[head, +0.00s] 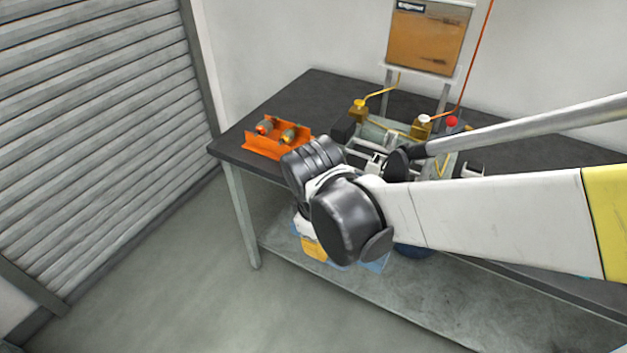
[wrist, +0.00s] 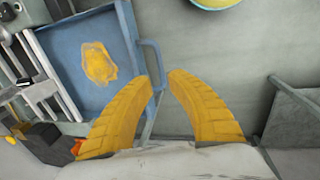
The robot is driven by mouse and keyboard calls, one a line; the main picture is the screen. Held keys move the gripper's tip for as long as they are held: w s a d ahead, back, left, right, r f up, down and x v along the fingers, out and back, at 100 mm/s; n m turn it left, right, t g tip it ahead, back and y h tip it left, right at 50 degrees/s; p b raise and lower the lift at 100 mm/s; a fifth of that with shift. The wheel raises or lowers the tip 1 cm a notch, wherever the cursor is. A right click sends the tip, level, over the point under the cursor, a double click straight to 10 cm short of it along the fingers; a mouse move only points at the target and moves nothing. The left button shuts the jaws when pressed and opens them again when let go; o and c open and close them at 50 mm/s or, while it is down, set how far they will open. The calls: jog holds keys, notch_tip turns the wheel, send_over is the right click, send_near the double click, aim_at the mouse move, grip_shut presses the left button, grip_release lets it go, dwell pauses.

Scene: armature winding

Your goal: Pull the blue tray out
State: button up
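The blue tray (wrist: 85,60) fills the upper left of the wrist view. It has a yellow patch on its floor and a blue handle (wrist: 151,62) on its right side. My gripper (wrist: 160,77) has its two yellow fingers apart, with the handle's lower end between or just beyond the tips. I cannot tell whether they touch it. In the head view, my gripper (head: 314,249) points down beside the table's front edge. Pieces of the blue tray (head: 376,264) show around my wrist, which hides the rest.
A dark-topped table (head: 318,86) carries an orange holder (head: 262,146) with cylindrical parts and a machine with a yellow knob (head: 358,104). A lower shelf (head: 450,317) runs beneath. A slatted shutter (head: 100,110) stands left. The floor (head: 190,290) in front is clear.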

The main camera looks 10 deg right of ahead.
jog(key=shift+s+a+r, duration=0.1)
jog(key=shift+s+r, duration=0.1)
jog(key=shift+r, duration=0.85)
jog(key=shift+s+a+r, duration=0.1)
jog(key=shift+s+r, duration=0.05)
jog(key=shift+r, duration=0.85)
jog(key=s+d+r+m+t, duration=0.1)
jog(key=d+r+m+t, duration=0.1)
jog(key=d+m, duration=0.3)
jog(key=s+d+r+m+t+y, duration=0.1)
jog(key=s+d+r+m+t, duration=0.1)
jog(key=d+m, duration=0.3)
jog(key=shift+d+r+m+t, duration=0.4)
jog(key=shift+d+r+t, duration=0.3)
jog(key=shift+d, duration=0.4)
